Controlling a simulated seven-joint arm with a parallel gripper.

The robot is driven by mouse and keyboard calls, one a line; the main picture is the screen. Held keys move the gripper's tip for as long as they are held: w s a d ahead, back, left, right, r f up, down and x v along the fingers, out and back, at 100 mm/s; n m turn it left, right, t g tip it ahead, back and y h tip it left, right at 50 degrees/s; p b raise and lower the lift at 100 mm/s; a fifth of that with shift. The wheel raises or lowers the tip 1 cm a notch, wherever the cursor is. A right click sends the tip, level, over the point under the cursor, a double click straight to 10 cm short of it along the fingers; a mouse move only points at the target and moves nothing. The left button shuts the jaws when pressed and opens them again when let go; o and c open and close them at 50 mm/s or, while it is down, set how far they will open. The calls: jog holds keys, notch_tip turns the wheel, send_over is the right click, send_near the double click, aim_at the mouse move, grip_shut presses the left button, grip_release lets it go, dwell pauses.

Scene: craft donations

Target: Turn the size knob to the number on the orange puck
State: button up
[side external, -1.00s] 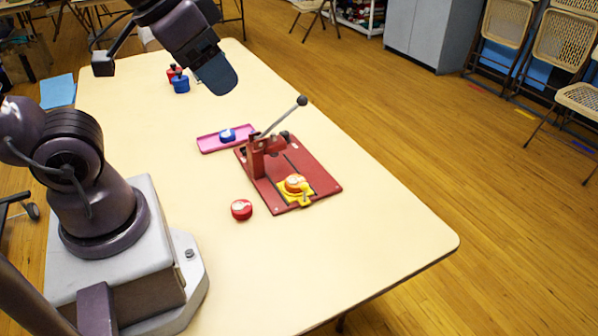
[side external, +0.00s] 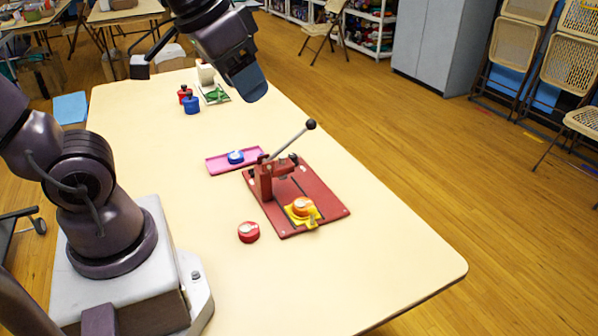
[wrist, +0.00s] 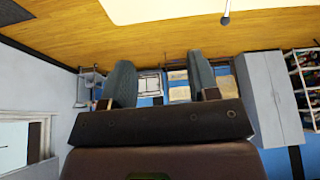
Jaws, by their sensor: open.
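The orange puck (side external: 303,206) sits on a yellow holder (side external: 312,223) at the front of a red press base (side external: 330,203). A pale mark shows on its top, but the number is too small to read. The press has a red post and a lever (side external: 288,143) with a black ball end. A small dark knob-like part (side external: 293,158) shows beside the post; I cannot tell whether it is the size knob. My gripper (side external: 246,86) is high above the table, behind the press, apart from everything. In the wrist view my gripper (wrist: 162,82) is open and empty.
Red (side external: 185,95) and blue (side external: 192,105) containers and a green-based device (side external: 214,94) stand at the far end. The table's right front is clear.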

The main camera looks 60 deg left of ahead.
jog(key=w+a+n+g, duration=0.2)
jog(key=w+a, duration=0.4)
jog(key=w, duration=0.3)
jog(key=n+g, duration=0.3)
jog(key=n, duration=0.2)
send_over(293, 155)
notch_tip(293, 155, down, 22)
notch_tip(293, 155, down, 12)
jog(key=c, duration=0.9)
